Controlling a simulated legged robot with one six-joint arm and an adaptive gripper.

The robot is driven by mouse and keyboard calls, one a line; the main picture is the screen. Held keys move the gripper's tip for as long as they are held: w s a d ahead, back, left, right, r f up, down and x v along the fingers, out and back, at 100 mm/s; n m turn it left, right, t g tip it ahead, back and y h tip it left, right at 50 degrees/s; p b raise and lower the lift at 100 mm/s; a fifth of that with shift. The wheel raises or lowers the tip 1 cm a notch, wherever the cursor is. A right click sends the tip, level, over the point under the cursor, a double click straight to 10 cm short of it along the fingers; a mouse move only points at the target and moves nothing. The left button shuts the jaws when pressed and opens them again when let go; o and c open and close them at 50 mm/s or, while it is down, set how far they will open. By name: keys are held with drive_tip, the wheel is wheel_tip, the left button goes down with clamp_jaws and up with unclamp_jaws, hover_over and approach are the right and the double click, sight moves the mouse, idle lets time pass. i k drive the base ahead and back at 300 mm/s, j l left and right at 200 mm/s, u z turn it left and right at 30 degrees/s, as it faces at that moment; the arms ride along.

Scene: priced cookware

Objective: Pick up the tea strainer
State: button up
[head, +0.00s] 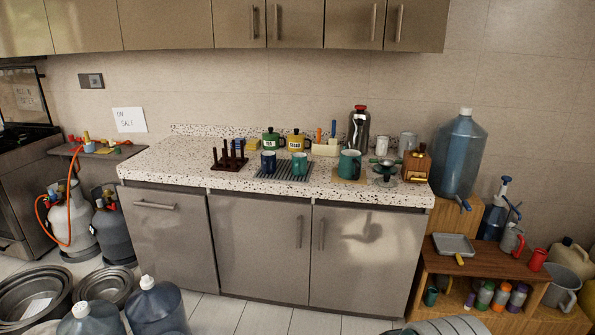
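What looks like the tea strainer (385,162) is a small, shallow, pale-rimmed piece at the right end of the speckled counter (165,160). It seems to sit on a dark green stand (386,178), but it is too small to tell its handle or mesh. My gripper is not in the head view.
Mugs, a striped drying mat (283,173), a dark peg rack (229,156) and a flask (359,130) crowd the counter. A large water jug (460,153) stands to the right. The counter's left part is clear.

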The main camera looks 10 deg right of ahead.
sight(385, 162)
drive_tip(key=i+j, duration=0.1)
drive_tip(key=i+l+z, duration=0.2)
drive_tip(key=i, duration=0.65)
drive_tip(key=i+l+z, duration=0.15)
drive_tip(key=i+l, duration=0.15)
drive_tip(key=i, duration=0.55)
drive_tip(key=i+l+z, duration=0.2)
drive_tip(key=i, duration=0.65)
drive_tip(key=j, duration=0.1)
